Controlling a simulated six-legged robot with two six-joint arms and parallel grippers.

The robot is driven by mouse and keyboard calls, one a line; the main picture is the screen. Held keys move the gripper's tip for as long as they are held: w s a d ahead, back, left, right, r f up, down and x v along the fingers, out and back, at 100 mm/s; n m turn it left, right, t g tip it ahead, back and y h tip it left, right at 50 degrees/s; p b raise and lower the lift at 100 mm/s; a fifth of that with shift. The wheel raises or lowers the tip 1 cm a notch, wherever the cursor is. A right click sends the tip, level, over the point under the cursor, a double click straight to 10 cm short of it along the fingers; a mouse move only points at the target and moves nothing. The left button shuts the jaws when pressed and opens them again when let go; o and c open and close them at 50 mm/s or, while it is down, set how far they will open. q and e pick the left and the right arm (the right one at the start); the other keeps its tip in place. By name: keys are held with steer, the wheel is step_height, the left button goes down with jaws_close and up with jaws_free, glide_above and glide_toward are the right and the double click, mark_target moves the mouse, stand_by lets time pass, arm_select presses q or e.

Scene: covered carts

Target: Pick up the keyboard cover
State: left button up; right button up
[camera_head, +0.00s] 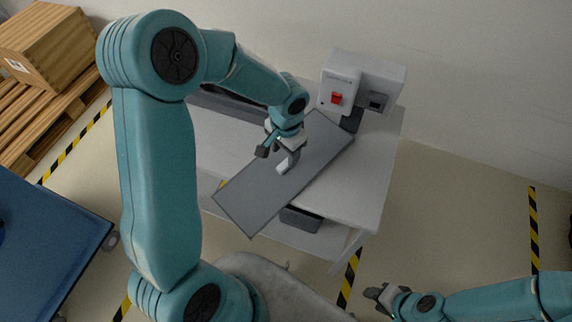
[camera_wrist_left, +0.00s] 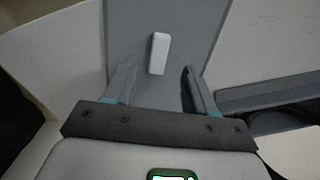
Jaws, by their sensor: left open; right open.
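The keyboard cover (camera_head: 240,204) is a long flat grey panel with a light handle on its upper face. It lies slanted on the white table, its lower left end reaching past the table's front edge. My left gripper (camera_head: 274,150) is open just above the handle (camera_head: 288,163). In the left wrist view the cover (camera_wrist_left: 200,30) fills the middle, and the pale handle (camera_wrist_left: 159,54) stands ahead of the open fingertips (camera_wrist_left: 158,80), between their lines and apart from both. My right gripper (camera_head: 384,298) is open and empty at the lower right, away from the table.
The white table (camera_head: 372,190) carries a grey-white machine (camera_head: 360,82) with a red switch at the back right. A dark long object (camera_head: 228,100) lies at its back left.

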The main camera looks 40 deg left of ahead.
mark_target(286, 163)
arm_select(q)
steer(key=f, duration=0.4)
steer(key=shift+w+f+p, duration=0.25)
steer(key=shift+w+p, duration=0.05)
steer(key=shift+p, duration=0.1)
steer(key=shift+f, duration=0.35)
steer(key=shift+s, duration=0.15)
steer(key=shift+w, duration=0.2)
jaws_close()
steer(key=shift+s, duration=0.1)
